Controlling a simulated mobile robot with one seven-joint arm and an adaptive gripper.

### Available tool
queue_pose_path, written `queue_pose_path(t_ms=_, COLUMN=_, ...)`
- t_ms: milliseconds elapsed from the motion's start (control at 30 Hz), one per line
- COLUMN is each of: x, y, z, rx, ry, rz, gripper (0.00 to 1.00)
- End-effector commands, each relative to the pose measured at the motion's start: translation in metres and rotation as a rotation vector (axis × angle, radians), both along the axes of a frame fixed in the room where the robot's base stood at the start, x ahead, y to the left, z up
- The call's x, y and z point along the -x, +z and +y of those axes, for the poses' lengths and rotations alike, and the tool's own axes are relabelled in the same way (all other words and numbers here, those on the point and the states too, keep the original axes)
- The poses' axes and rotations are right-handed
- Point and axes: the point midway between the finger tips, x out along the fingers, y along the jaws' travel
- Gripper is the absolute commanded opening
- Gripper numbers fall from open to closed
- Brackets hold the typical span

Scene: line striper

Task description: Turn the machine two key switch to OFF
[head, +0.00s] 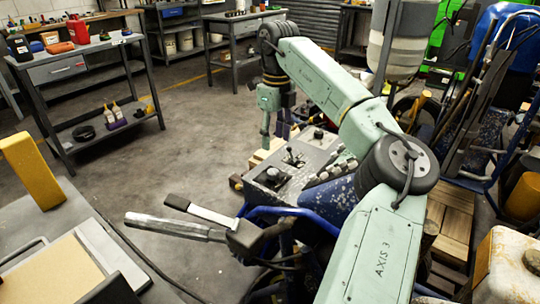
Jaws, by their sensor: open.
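A grey control panel (302,167) sits on the line striper in the middle of the head view. It carries a round dark knob (272,176), a small upright lever (292,156), another dark control (318,134) near its far edge and a row of pale rounded parts along its right side. I cannot tell which control is the machine two key switch. My gripper (275,135) points down at the panel's far left edge, open, with nothing seen between its fingers. Whether it touches the panel is unclear.
A striper handle (172,226) and a white-topped lever (200,212) stick out left of the panel. A grey bench with a yellow block (32,170) stands at the left. A tool cart (90,75) is behind. Hoses and wooden pallets crowd the right. Floor at centre left is clear.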

Motion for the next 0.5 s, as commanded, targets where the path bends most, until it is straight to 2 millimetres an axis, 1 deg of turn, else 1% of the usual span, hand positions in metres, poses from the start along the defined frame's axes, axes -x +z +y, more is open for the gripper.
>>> queue_pose_path(t_ms=67, x=0.0, y=-0.003, z=0.0, rx=0.0, ry=0.0, rz=0.001, gripper=0.48)
queue_pose_path(t_ms=167, x=0.001, y=-0.013, z=0.0, rx=0.0, ry=0.001, rz=0.004, gripper=0.48)
queue_pose_path(t_ms=500, x=0.003, y=-0.074, z=0.001, rx=-0.002, ry=0.002, rz=0.004, gripper=0.48)
